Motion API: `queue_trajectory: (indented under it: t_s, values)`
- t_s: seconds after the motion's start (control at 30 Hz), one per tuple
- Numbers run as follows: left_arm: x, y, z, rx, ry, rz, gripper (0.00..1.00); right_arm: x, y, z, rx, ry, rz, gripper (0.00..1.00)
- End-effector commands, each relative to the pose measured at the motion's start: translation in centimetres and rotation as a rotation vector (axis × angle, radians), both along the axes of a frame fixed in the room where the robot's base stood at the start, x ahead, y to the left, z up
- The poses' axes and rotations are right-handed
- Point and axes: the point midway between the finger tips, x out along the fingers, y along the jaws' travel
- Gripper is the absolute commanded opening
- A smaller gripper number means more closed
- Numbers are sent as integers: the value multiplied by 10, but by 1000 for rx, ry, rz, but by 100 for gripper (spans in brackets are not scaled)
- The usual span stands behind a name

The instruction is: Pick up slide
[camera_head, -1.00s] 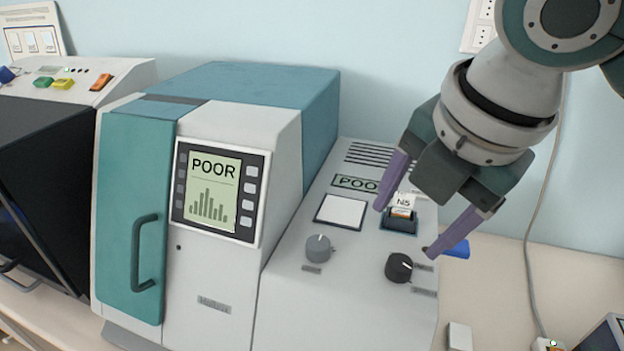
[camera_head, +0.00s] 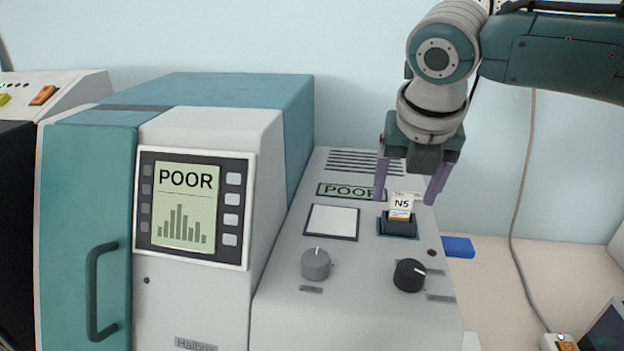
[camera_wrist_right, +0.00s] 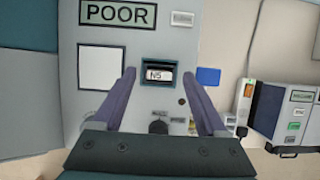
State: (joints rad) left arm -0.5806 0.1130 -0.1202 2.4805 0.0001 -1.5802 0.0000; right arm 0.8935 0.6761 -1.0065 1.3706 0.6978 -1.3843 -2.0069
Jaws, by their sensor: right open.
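The slide (camera_head: 401,205), with a white end marked N5 and an orange band, stands upright in a dark slot holder (camera_head: 398,226) on the sloped grey panel of the machine. My right gripper (camera_head: 408,198) is open, with its two purple fingers above and behind the slide, one to each side of it. In the right wrist view the slide (camera_wrist_right: 158,76) shows between the open fingers (camera_wrist_right: 160,85), apart from both. My left gripper is not in view.
The machine's display (camera_head: 187,205) reads POOR. A white square pad (camera_head: 331,222), a grey knob (camera_head: 316,264) and a black knob (camera_head: 409,275) surround the holder. A blue block (camera_head: 458,247) lies right of the panel. A cable hangs along the wall.

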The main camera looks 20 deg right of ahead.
Motion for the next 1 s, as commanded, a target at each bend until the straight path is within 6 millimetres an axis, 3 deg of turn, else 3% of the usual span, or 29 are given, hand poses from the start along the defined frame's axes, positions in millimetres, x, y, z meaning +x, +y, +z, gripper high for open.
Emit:
queue_trajectory:
  t_s: [0.2,0.47,1.0]
  values:
    - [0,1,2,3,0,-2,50,7,-4,-20,-1,0,0,75]
    - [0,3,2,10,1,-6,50,7,-5,-22,-1,0,2,75]
    - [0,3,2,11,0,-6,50,8,-5,-22,-1,-1,1,14]
